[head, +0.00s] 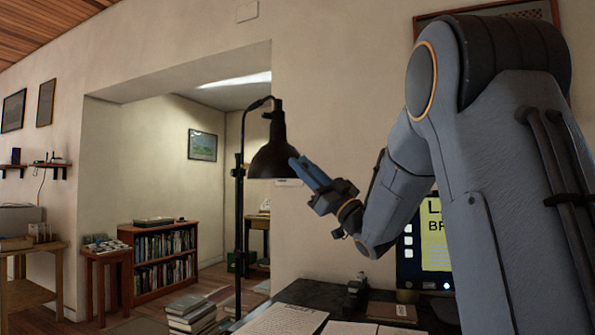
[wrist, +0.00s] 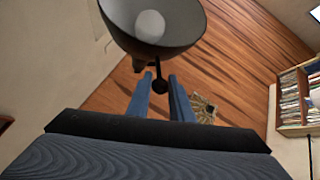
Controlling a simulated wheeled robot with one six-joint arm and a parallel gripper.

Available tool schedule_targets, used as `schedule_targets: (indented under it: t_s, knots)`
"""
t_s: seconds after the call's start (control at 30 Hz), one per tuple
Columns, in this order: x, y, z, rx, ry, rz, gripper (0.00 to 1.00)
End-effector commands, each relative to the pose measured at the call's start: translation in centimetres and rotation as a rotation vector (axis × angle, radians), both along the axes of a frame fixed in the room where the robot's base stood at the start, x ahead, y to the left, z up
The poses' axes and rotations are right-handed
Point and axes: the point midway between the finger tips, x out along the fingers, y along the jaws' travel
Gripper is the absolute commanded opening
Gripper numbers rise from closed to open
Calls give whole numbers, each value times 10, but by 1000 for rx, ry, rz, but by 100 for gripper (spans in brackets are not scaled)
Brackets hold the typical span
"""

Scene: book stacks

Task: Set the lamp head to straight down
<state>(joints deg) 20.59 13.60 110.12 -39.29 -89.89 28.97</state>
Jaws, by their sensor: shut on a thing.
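The lamp head (head: 274,158) is a dark bell-shaped shade on a thin curved arm atop a black pole (head: 238,220). In the head view its opening faces down, nearly upright, and any slight tilt is hard to judge. In the wrist view the shade (wrist: 188,38) fills the top centre, with its pale bulb (wrist: 149,25) inside. A small dark knob (wrist: 160,86) on a short stem hangs at the shade's near rim, between my fingertips. My gripper (head: 299,166) is at the shade's right rim, its blue fingers closed around the knob (wrist: 161,80). The exact contact is small and partly hidden.
A dark desk (head: 312,291) with papers (head: 285,320) lies below my arm. Stacked books (head: 190,314) sit left of the pole. A bookcase (head: 160,260) stands farther back on the left. A screen (head: 437,235) is behind my arm. Air around the shade's left side is clear.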

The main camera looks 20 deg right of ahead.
Motion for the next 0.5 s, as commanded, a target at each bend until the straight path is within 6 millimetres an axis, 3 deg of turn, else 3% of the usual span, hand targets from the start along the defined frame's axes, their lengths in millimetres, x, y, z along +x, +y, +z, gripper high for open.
schedule_targets:
  t_s: [0.37,0.4,0.5]
  knots:
    - [0,-1,3,1,-7,-4,0]
    - [0,-1,3,1,-7,-4,21]
    - [0,-1,3,2,-7,-4,38]
